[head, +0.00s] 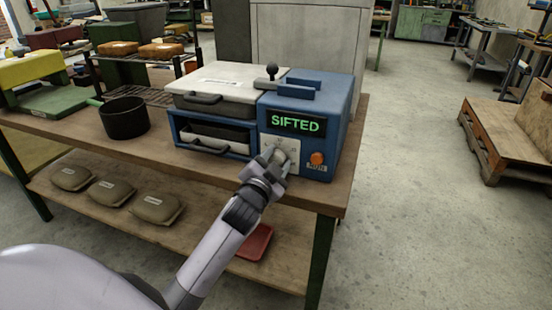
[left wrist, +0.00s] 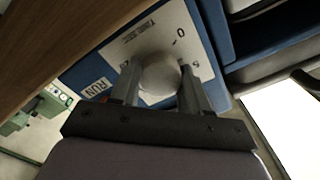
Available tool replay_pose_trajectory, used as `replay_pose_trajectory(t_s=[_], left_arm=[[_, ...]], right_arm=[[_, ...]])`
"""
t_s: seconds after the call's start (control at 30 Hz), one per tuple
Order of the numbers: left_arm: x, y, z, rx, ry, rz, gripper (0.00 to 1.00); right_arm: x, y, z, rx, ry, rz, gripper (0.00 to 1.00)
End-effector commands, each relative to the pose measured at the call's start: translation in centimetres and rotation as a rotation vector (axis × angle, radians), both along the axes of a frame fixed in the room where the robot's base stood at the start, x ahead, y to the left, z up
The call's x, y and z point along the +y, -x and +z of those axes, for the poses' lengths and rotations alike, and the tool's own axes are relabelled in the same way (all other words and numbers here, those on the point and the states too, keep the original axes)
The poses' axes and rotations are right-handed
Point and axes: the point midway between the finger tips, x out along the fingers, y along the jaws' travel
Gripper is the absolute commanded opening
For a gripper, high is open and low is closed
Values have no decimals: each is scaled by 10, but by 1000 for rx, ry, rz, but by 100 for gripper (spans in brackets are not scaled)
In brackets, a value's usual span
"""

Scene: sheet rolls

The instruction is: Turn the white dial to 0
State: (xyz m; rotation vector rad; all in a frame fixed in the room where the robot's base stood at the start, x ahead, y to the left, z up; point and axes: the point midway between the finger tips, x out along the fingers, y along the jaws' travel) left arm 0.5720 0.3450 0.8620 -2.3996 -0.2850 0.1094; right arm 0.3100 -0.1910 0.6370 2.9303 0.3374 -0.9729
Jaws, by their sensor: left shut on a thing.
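The white dial (left wrist: 160,74) sits on a white scale plate on the front of a blue machine (head: 338,112). My left gripper (head: 275,160) reaches the machine's front and is shut on the dial. In the left wrist view its two fingers (left wrist: 158,92) stand either side of the round knob. The "0" mark, a "5" and part of another number show around the knob, with a "RUN" label nearby. The dial's pointer is not visible, so its setting cannot be told. My right gripper is not in view.
The machine's display (head: 295,123) reads "SIFTED". An orange button (head: 317,158) is right of the dial. A black pot (head: 124,118) stands left on the wooden bench. Several bags and a red tray (head: 254,243) lie on the lower shelf.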

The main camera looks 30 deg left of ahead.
Motion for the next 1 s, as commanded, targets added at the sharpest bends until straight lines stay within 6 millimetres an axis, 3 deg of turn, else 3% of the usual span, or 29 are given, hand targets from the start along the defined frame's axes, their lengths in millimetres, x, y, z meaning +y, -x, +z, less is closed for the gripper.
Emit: replay_pose_trajectory(t_s=[0.5, 1.0], left_arm=[[0, 0, 3, -100, 406, -2, 15], [1, 0, 3, -132, 532, -3, 15]], right_arm=[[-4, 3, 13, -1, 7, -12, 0], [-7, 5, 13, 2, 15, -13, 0]])
